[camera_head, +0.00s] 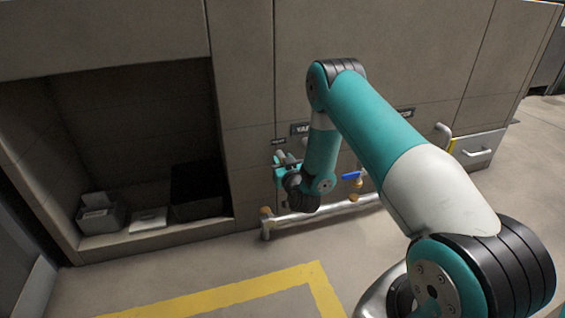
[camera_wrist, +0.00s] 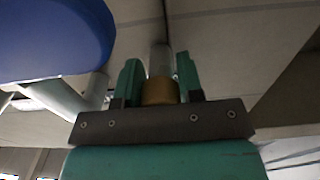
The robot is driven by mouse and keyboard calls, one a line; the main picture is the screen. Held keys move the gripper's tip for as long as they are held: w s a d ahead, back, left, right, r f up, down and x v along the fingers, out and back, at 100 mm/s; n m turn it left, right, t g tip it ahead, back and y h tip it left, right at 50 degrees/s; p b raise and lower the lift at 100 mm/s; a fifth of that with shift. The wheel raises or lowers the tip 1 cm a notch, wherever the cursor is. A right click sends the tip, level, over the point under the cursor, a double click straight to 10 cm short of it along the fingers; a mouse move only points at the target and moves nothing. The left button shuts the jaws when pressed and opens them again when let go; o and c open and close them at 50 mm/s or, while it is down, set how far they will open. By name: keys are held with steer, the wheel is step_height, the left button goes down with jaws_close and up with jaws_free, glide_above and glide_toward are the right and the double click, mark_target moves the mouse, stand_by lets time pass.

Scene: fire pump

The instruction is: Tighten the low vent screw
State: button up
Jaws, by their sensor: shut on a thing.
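In the wrist view, my gripper (camera_wrist: 159,78) has its two green fingers on either side of a short brass cylinder, which looks like the low vent screw (camera_wrist: 160,91). The jaws are shut on it. A grey pipe or stem (camera_wrist: 159,58) runs on behind the brass part. In the head view, my gripper (camera_head: 281,170) is low against the cabinet front, left of the wrist. The screw is hidden there by the gripper and wrist.
A blue-handled valve (camera_head: 351,177) with a brass body sits right of my wrist. A large blue part (camera_wrist: 50,38) fills the wrist view's upper left. A horizontal pipe (camera_head: 340,208) runs below. An alcove on the left holds a grey bin (camera_head: 100,217). Floor in front is clear.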

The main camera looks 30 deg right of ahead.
steer(key=shift+m, duration=0.4)
steer(key=m+p, duration=0.1)
steer(key=m, duration=0.5)
steer(key=shift+m+p, duration=0.35)
steer(key=shift+m, duration=0.05)
steer(key=m, duration=0.3)
steer(key=shift+a, duration=0.1)
steer(key=m, duration=0.4)
steer(key=m+b, duration=0.3)
steer(key=m, duration=0.3)
steer(key=shift+b, duration=0.35)
steer(key=shift+r+m+b, duration=0.15)
steer(key=shift+m+b, duration=0.65)
steer(key=shift+m, duration=0.45)
steer(key=shift+r+m+b, duration=0.1)
steer(key=shift+m+b, duration=0.7)
steer(key=shift+m, duration=0.45)
steer(key=shift+r, duration=0.1)
